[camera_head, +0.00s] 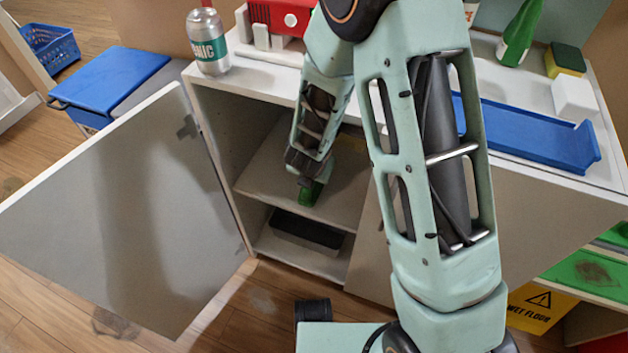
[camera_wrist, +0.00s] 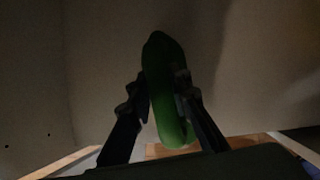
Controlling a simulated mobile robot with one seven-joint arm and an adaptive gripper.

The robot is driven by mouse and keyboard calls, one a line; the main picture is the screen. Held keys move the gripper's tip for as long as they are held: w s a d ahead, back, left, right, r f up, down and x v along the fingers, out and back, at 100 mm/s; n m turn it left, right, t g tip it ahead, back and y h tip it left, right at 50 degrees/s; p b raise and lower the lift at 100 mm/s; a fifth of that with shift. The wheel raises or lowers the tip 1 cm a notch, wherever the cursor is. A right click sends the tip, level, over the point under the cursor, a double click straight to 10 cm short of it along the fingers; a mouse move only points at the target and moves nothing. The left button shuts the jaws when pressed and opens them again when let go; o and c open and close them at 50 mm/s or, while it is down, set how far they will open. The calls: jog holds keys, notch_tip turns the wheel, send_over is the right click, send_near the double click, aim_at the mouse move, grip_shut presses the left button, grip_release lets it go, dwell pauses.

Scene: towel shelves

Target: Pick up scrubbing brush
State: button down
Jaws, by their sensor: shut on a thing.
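My gripper (camera_head: 308,186) reaches into the open cabinet (camera_head: 225,125), over its middle shelf. It is shut on a green, long, rounded object (camera_head: 311,194), likely the scrubbing brush; no bristles can be made out. In the wrist view the green object (camera_wrist: 168,95) stands between the two dark fingers of my gripper (camera_wrist: 168,100), with its far end pointing up in the picture. The cabinet interior is dark, and I cannot tell whether the object touches the shelf.
The cabinet door (camera_head: 120,210) is swung open at left. A dark block (camera_head: 306,233) sits on the lower shelf. On top stand a can (camera_head: 207,42), a red item (camera_head: 282,14), a blue tray (camera_head: 535,135), a green bottle (camera_head: 519,35) and a sponge (camera_head: 566,58).

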jog(key=shift+r, duration=0.45)
notch_tip(320, 180, up, 3)
jog(key=shift+r+p, duration=0.15)
jog(key=shift+p, duration=1)
jog(key=s+p, duration=1.1)
jog(key=s, duration=0.7)
jog(key=shift+a+f, duration=0.35)
jog(key=shift+a, duration=0.1)
